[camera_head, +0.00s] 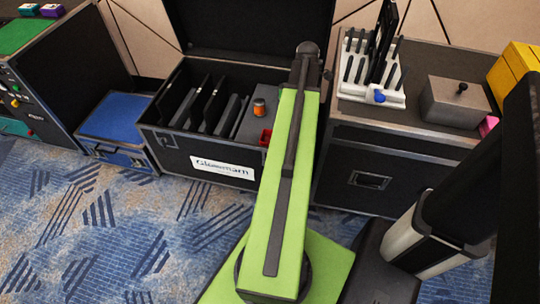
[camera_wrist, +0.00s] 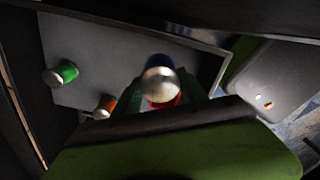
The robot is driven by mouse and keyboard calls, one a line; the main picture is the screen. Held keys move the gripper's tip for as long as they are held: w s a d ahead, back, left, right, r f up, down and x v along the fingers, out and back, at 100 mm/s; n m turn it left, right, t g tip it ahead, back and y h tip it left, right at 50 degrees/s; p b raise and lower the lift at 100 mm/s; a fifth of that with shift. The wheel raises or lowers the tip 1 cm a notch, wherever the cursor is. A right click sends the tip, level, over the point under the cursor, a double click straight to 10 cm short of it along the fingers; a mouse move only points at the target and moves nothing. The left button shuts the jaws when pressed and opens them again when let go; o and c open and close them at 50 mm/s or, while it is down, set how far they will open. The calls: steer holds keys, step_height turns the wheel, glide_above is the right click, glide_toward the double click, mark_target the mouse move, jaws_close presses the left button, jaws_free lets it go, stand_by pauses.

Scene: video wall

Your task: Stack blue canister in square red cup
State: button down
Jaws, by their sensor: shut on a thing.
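The blue canister (camera_wrist: 160,62) is between the fingers of my gripper (camera_wrist: 162,88) in the wrist view, with its silvery end facing the camera. My gripper is shut on it. The red cup (camera_wrist: 172,101) shows as a red rim just behind and below the canister, mostly covered by it. I cannot tell whether the canister is inside the cup or above it. In the head view the red cup (camera_head: 265,137) stands on the grey panel in the open black case, partly covered by my arm. The gripper and blue canister are hidden there.
An orange canister (camera_head: 259,107) stands close to the cup; a green canister (camera_wrist: 66,72) is farther left in the wrist view. The case (camera_head: 160,143) has raised walls and upright dark panels. A cabinet at right carries a white rack (camera_head: 362,92) and a grey box (camera_head: 455,103).

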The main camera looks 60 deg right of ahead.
steer(key=w+a+f+b, duration=0.2)
steer(key=w+f+b, duration=0.1)
steer(key=f, duration=0.1)
steer(key=w+a+f+b, duration=0.2)
steer(key=w+f+b, duration=0.1)
steer(key=b, duration=0.1)
steer(key=w+a+f+b, duration=0.3)
steer(key=f+b, duration=0.1)
steer(key=shift+a+f, duration=0.1)
steer(key=shift+f, duration=0.25)
steer(key=shift+f+b, duration=0.15)
steer(key=shift+b, duration=0.3)
steer(key=shift+a, duration=0.1)
steer(key=c, duration=0.7)
jaws_free()
steer(key=shift+s+a, duration=0.1)
steer(key=shift+o, duration=0.3)
step_height(320, 180, up, 13)
steer(key=p, duration=1.3)
steer(key=shift+d, duration=0.2)
